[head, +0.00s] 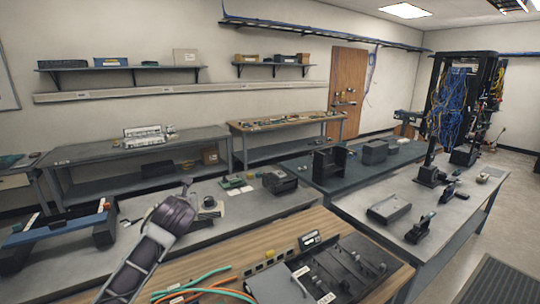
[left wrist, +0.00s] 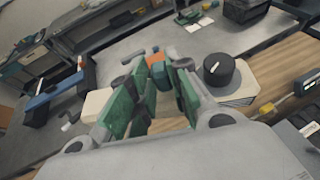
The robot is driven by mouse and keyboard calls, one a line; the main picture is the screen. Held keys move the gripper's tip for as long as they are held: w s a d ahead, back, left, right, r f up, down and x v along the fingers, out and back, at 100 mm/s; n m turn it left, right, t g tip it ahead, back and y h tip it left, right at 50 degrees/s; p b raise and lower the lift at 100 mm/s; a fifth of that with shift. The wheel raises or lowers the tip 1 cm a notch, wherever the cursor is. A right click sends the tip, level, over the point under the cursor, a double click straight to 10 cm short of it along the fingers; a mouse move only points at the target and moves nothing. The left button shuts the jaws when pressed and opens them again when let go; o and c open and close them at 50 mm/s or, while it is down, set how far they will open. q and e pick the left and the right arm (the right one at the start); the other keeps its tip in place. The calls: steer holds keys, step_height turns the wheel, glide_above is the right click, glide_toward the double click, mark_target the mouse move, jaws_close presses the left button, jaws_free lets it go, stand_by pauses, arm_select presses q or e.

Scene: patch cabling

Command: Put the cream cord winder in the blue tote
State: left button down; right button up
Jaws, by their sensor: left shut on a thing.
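My left gripper (head: 187,190) reaches over the grey bench in the head view. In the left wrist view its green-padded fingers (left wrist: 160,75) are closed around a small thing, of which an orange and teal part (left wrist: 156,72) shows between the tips. The fingers hide most of it. Cream parts show right of the fingers (left wrist: 240,88) and left of them (left wrist: 95,105); I cannot tell whether they are one thing or the cord winder. A black round knob (left wrist: 219,69) sits over the right part. I cannot make out a blue tote for certain. My right gripper is not in view.
A blue bar on dark supports (head: 60,226) stands at the left of the grey bench (head: 270,207). A dark box (head: 280,181) stands farther right. Cables (head: 200,285) and a black panel (head: 335,270) lie on the near wooden bench. A cable rack (head: 462,110) stands at the right.

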mark_target(195, 219)
arm_select(q)
steer(key=s+d+f+m+h+p, duration=0.1)
steer(key=s+d+f, duration=0.1)
steer(key=s+f, duration=0.7)
steer(key=s+d+f+m+h+p, duration=0.1)
steer(key=s+d+f+m+h, duration=0.1)
steer(key=s+f, duration=0.8)
steer(key=shift+s+d+f+t+p, duration=0.15)
steer(key=shift+d+f+t+p, duration=0.2)
steer(key=shift+f, duration=1.85)
steer(key=shift+r, duration=0.1)
